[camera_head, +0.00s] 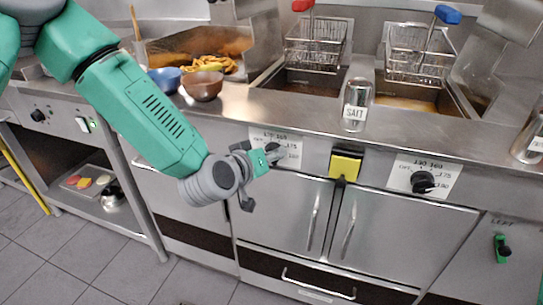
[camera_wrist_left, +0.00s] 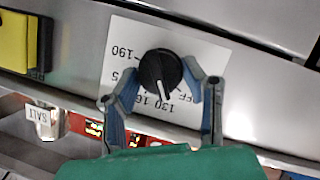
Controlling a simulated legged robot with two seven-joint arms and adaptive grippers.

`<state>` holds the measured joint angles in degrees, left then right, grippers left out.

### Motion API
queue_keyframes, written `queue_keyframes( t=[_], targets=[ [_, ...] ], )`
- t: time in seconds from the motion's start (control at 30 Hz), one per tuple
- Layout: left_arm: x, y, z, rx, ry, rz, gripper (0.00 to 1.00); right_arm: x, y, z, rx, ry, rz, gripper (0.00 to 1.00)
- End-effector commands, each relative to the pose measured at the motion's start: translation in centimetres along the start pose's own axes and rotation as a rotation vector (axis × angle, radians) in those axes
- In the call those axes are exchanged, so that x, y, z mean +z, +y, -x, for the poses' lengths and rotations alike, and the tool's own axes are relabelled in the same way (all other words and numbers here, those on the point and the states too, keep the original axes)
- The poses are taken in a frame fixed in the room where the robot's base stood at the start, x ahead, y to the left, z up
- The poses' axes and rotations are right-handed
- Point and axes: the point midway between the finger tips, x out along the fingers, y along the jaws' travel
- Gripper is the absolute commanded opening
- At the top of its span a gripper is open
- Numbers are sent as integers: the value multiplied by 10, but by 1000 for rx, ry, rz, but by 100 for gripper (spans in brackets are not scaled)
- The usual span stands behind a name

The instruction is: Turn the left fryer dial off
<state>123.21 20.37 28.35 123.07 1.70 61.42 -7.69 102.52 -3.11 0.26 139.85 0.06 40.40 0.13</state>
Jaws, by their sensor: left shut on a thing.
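The left fryer dial (camera_wrist_left: 160,70) is a round black knob on a white label plate (camera_wrist_left: 118,52) in the left wrist view. My left gripper (camera_wrist_left: 162,78) is shut on the dial, with one finger on each side. In the head view my left gripper (camera_head: 268,158) is at the left label plate (camera_head: 291,148) and hides part of the dial. My right gripper is not in view.
The right fryer dial (camera_head: 423,182) is on the same front panel, beyond a yellow block (camera_head: 345,165). Fryer baskets (camera_head: 318,42) and a salt shaker (camera_head: 357,105) are above. Bowls (camera_head: 203,86) stand on the counter at left. Cabinet doors (camera_head: 285,212) are below.

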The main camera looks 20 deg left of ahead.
Motion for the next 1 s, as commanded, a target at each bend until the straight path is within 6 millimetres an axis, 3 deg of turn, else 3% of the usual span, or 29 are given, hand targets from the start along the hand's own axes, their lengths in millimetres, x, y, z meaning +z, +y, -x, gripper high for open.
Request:
queue_keyframes(
  t=[0.5,1.0],
  targets=[
    [-1,-4,-2,156,9,371,9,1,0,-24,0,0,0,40],
    [-1,-5,-3,223,7,534,9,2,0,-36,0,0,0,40]
  ],
)
